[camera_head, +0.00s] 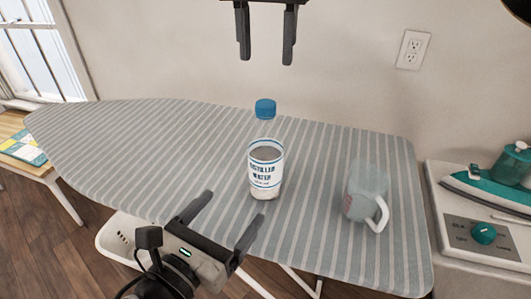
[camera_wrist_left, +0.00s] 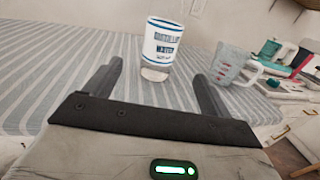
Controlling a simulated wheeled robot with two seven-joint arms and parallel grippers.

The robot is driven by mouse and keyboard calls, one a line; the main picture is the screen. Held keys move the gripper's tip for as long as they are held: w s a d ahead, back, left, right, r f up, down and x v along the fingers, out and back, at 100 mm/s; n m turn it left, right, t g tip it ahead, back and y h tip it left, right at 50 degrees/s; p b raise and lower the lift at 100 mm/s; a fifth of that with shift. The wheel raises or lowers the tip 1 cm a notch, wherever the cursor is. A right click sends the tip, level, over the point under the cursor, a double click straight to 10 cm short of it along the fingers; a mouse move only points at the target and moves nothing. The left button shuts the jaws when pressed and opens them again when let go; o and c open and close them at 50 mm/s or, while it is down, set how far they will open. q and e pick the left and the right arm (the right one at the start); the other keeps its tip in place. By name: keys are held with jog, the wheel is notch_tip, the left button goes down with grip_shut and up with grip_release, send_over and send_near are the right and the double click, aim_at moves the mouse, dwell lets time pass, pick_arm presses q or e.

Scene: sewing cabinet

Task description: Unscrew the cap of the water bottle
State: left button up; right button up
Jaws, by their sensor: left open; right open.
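The water bottle (camera_head: 266,165) stands upright on the striped ironing board, with a clear body, a white label and a blue cap (camera_head: 265,108) on top. My left gripper (camera_head: 226,218) is open, low in front of the bottle, with its fingers pointing toward it and apart from it. In the left wrist view the bottle's lower part (camera_wrist_left: 160,48) shows beyond and between the open fingers (camera_wrist_left: 160,82); its cap is out of frame there. My right gripper (camera_head: 267,42) is open and empty, above and behind the cap in the picture, fingers pointing down.
A clear measuring cup (camera_head: 367,195) with a white handle stands right of the bottle; it also shows in the left wrist view (camera_wrist_left: 232,66). The ironing board (camera_head: 130,150) is bare on its left. An iron (camera_head: 495,187) rests on a station at far right.

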aim_at(268, 163)
pick_arm(q)
jog(key=x, duration=1.4)
jog(key=shift+w+d, duration=0.1)
jog(key=shift+w, duration=0.05)
pick_arm(e)
jog(key=shift+s+f, duration=0.1)
